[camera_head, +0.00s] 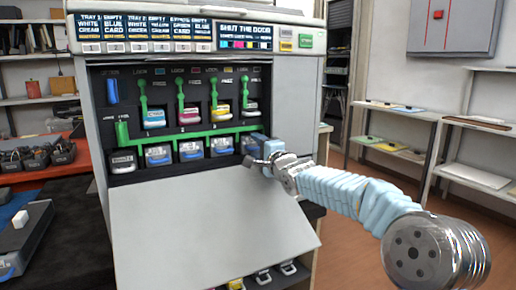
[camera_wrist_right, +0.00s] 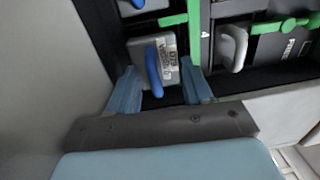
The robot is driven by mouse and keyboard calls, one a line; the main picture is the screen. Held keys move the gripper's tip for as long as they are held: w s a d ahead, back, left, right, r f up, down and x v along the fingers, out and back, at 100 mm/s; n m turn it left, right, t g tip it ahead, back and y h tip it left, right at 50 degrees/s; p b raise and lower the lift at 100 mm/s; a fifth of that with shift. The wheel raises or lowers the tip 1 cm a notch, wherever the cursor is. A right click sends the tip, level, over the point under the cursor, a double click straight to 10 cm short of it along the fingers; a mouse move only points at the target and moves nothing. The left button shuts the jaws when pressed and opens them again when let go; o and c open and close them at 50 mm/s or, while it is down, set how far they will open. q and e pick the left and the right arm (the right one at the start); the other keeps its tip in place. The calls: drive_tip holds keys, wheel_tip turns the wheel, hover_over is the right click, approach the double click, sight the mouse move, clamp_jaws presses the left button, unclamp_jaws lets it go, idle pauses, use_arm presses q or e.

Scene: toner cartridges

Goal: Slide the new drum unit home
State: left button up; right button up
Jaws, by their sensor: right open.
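The printer (camera_head: 215,225) stands with its front door folded down. A grey drum unit with a blue pull handle (camera_wrist_right: 170,62) and a printed label sits in the lower row of bays in the right wrist view. In the head view my right gripper (camera_head: 264,161) is at the right end of that row and partly hides the unit there. In the wrist view my right gripper (camera_wrist_right: 160,88) is open, with one blue finger on each side of the unit. I cannot tell whether the fingers touch it. My left gripper is not in view.
A green locking bar (camera_head: 185,139) runs above the lower row. Toner cartridges (camera_head: 154,118) with green levers fill the upper row. The lowered door (camera_head: 200,225) slopes out below. A side table (camera_head: 60,230) and shelves (camera_head: 440,150) flank the printer.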

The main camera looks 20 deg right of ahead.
drive_tip(key=shift+f, duration=0.55)
drive_tip(key=shift+s, duration=0.15)
drive_tip(key=shift+s+d+f+b, duration=0.1)
drive_tip(key=shift+s+b, duration=0.3)
drive_tip(key=shift+s, duration=0.6)
drive_tip(key=shift+s+d, duration=0.1)
drive_tip(key=shift+s, duration=1.05)
drive_tip(key=shift+s+r, duration=0.2)
drive_tip(key=shift+s, duration=0.95)
